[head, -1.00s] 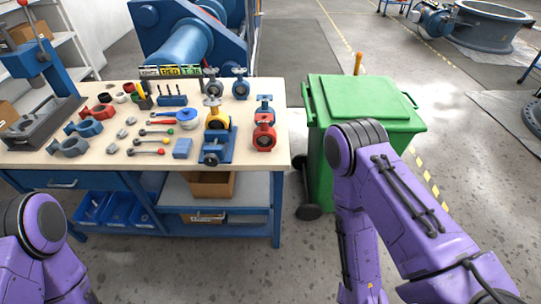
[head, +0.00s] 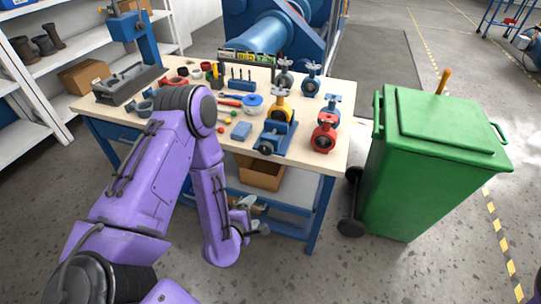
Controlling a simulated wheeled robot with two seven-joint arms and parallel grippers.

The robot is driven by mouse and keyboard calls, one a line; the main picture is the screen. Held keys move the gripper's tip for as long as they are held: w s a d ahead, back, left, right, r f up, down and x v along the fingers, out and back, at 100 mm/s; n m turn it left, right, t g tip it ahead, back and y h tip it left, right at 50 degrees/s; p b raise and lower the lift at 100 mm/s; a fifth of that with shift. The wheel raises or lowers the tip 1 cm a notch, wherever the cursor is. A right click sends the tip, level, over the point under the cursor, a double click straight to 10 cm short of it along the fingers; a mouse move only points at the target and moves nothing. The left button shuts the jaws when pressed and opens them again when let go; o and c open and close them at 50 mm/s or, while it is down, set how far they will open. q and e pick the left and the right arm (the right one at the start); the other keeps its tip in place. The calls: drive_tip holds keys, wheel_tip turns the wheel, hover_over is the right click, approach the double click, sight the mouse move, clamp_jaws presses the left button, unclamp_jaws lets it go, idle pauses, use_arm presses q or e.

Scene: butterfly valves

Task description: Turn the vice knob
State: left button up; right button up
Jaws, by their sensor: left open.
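The blue vice (head: 278,138) stands near the right part of the workbench's front edge and holds a yellow valve (head: 281,108). Its dark round knob (head: 265,148) faces the front edge. My left gripper (head: 262,216) is open, in front of the bench and below the tabletop, well below the knob and apart from it. Its fingers are small in the view, and nothing shows between them. My right gripper is out of view.
The wooden workbench (head: 340,115) carries a red valve (head: 324,136), other valves and several tools. A cardboard box (head: 262,173) sits on the shelf under it. A green bin (head: 430,180) stands to the right, with open floor between and in front.

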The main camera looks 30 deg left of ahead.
sight(265, 151)
use_arm(q)
drive_tip(key=w+a+r+n+t+y+b, duration=0.15)
drive_tip(key=w+a+r+n+t, duration=0.3)
drive_tip(key=w+r+n, duration=0.65)
drive_tip(key=w+p, duration=0.1)
drive_tip(key=w, duration=0.1)
drive_tip(key=w+a+f+n, duration=0.1)
drive_tip(key=w, duration=0.1)
drive_tip(key=w+f+n+t+p, duration=0.1)
drive_tip(key=shift+w+a+y+p, duration=0.25)
drive_tip(key=shift+w+a+p, duration=0.05)
drive_tip(key=shift+w+a, duration=0.1)
drive_tip(key=shift+w+a+f, duration=0.1)
drive_tip(key=shift+w+a, duration=0.05)
drive_tip(key=shift+w, duration=0.45)
drive_tip(key=c, duration=1)
